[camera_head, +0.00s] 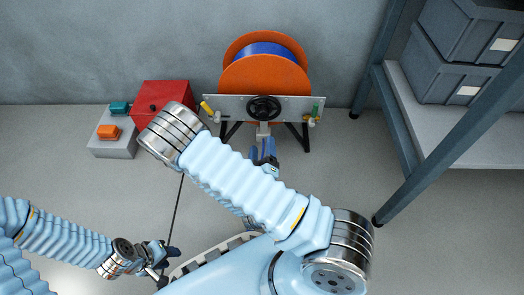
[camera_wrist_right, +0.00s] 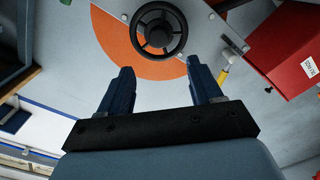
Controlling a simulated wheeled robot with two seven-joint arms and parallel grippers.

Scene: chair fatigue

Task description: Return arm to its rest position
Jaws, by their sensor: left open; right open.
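My right arm crosses the middle of the head view. Its gripper (camera_head: 264,156) is partly hidden behind the arm, just below the black handwheel (camera_head: 263,107) of an orange reel stand. In the right wrist view, the two dark blue fingers of this gripper (camera_wrist_right: 160,80) are spread apart with nothing between them. The handwheel (camera_wrist_right: 158,28) lies beyond the fingertips, apart from them. My left gripper (camera_head: 167,264) is low at the left of the head view, open, near a pale curved rim; whether it touches the rim I cannot tell.
The orange reel (camera_head: 258,78) stands by the wall. A red box (camera_head: 163,96) and a grey block (camera_head: 112,137) with orange and teal parts are left of it. A shelf (camera_head: 475,135) with grey crates (camera_head: 450,60) stands at right. Floor between reel and shelf is clear.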

